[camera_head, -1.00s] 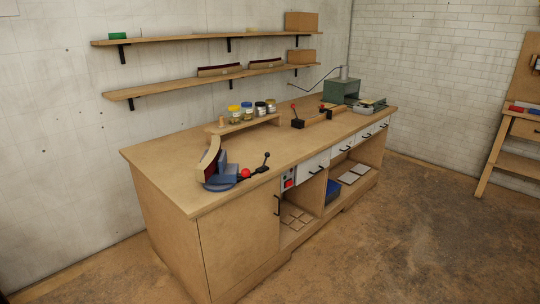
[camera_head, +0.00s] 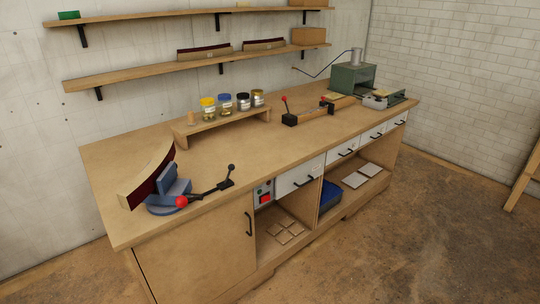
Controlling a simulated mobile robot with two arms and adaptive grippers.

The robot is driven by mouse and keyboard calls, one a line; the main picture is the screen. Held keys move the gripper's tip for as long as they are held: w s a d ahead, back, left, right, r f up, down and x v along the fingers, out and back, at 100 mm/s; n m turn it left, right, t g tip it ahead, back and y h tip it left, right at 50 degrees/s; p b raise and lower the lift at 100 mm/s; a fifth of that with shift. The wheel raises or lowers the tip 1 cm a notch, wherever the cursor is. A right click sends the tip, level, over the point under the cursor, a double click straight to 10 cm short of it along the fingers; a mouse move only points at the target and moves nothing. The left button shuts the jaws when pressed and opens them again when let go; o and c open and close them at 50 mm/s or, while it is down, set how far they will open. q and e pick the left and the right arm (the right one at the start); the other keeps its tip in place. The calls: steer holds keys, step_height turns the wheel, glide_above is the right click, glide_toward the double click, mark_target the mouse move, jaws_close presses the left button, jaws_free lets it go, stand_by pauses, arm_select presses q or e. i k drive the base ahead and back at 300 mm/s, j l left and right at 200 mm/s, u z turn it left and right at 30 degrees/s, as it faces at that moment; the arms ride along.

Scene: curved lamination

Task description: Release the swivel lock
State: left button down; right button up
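A blue vise (camera_head: 167,190) sits on a round base near the left front edge of the workbench. A red ball knob (camera_head: 181,202) is at the front of its base; I cannot tell for sure whether this is the swivel lock. A black handle (camera_head: 226,184) with a ball end sticks out to the right. A curved wooden piece with a dark red inner face (camera_head: 148,180) stands at the vise's jaw, on its left side. Whether it is clamped is too small to tell. Neither of my grippers is in view.
The workbench top (camera_head: 250,150) is clear between the vise and the small riser with jars (camera_head: 228,120). A clamp with a red-tipped lever (camera_head: 291,118) and a green machine (camera_head: 352,80) stand further right. Open floor (camera_head: 400,240) lies in front of the bench.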

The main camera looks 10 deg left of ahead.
mark_target(231, 166)
steer(key=i+l, duration=0.75)
steer(key=i, duration=0.15)
steer(key=k+l+z, duration=0.05)
